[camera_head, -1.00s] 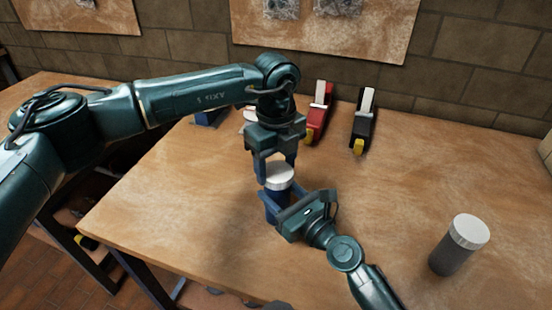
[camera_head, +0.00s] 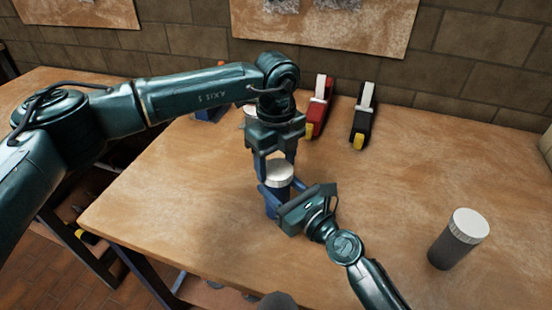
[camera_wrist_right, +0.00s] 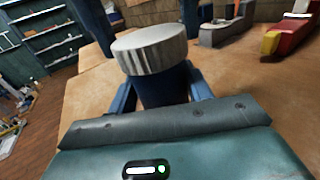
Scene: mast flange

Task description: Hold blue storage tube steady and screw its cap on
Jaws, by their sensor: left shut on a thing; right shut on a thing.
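The blue storage tube (camera_head: 272,207) stands upright near the middle of the table, partly hidden by my right gripper. Its white ribbed cap (camera_head: 278,175) sits on the tube's top; it also shows in the right wrist view (camera_wrist_right: 150,52). I cannot tell how far the cap is threaded. My left gripper (camera_head: 276,163) points down from above, with its fingers shut on the cap's sides. My right gripper (camera_head: 277,197) reaches in from the front right and is shut around the tube below the cap. The tube's dark blue body (camera_wrist_right: 163,88) shows between its blue fingers in the wrist view.
A grey tube with a white cap (camera_head: 457,240) stands at the table's right. Red (camera_head: 318,107) and black (camera_head: 362,115) tools with yellow tips lie at the back, near the brick wall. The table (camera_head: 390,190) between is clear.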

